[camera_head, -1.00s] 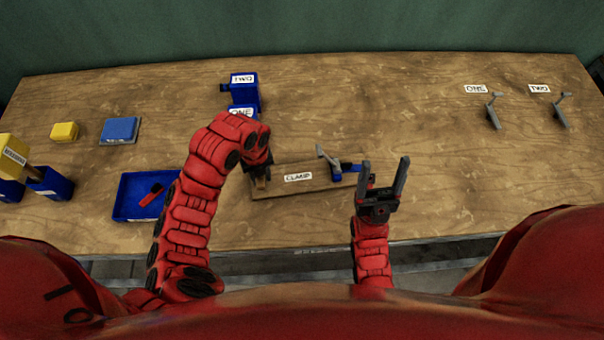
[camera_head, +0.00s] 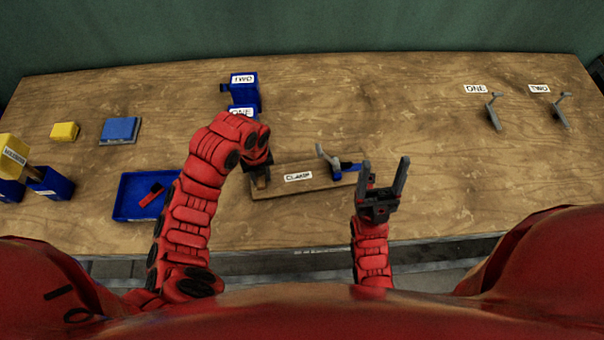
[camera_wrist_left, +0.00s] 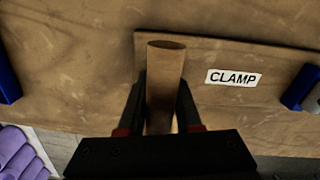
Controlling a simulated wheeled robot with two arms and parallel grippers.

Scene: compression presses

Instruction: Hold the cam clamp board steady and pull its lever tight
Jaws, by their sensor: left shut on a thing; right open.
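The cam clamp board (camera_head: 300,188) lies flat on the table with a CLAMP label. It also shows in the left wrist view (camera_wrist_left: 225,105). Its grey lever (camera_head: 327,158) stands up at the board's right end, beside a blue part (camera_head: 345,167). My left gripper (camera_head: 262,178) is at the board's left end. In the left wrist view its fingers (camera_wrist_left: 160,105) are shut on the board's upright wooden handle (camera_wrist_left: 165,65). My right gripper (camera_head: 384,178) is open and empty, fingers pointing up in the picture, right of the board and apart from the lever.
Blue boxes (camera_head: 243,90) labelled ONE and TWO stand behind the board. A blue tray (camera_head: 130,192) with a red item lies left of my left arm. Two grey levers (camera_head: 492,112) labelled ONE and TWO stand at the far right. The table (camera_head: 400,120) between is clear.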

